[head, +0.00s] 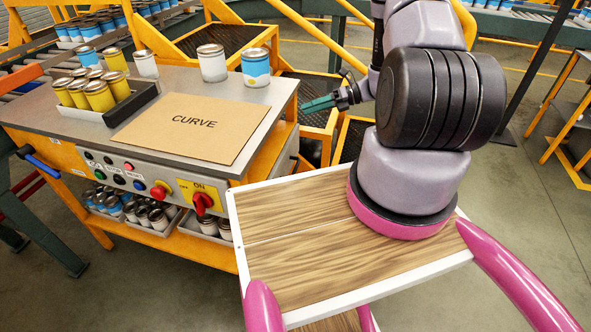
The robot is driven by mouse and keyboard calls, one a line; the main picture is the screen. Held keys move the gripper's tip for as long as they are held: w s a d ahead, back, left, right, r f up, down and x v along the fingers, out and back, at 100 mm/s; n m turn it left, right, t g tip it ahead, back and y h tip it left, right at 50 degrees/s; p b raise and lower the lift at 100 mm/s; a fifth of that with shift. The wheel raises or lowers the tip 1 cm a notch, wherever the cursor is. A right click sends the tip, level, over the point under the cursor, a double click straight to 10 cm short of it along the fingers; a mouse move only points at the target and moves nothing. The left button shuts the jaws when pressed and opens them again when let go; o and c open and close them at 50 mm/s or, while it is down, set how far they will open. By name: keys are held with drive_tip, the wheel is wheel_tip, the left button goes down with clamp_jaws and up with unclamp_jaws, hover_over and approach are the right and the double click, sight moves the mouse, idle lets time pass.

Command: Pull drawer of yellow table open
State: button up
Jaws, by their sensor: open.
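The yellow table (262,155) with a grey metal top stands at the left in the head view. Its front carries a control panel (135,175) with buttons and a red switch. I cannot clearly make out a drawer front or its handle; part of the table's right side is hidden behind my own base. My gripper (308,105) has teal fingers and points left, just right of the table's right edge in the picture. It is open, and I see nothing between its fingers. It appears apart from the table.
A board marked CURVE (194,135), a dark tray (128,107) of yellow cans, a white can (212,66) and a blue can (256,70) sit on the tabletop. Trays of cans are underneath.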

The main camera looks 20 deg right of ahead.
drive_tip(key=s+d+f+m+t, duration=0.25)
drive_tip(key=f+m, duration=0.45)
drive_tip(key=f, duration=0.7)
drive_tip(key=m+t+h, duration=0.1)
drive_tip(key=m+t, duration=0.2)
drive_tip(key=m, duration=0.2)
approach(296, 168)
drive_tip(key=shift+n, duration=0.3)
drive_tip(key=x, duration=1)
drive_tip(key=shift+a+f, duration=0.1)
drive_tip(key=shift+f, duration=0.2)
clamp_jaws()
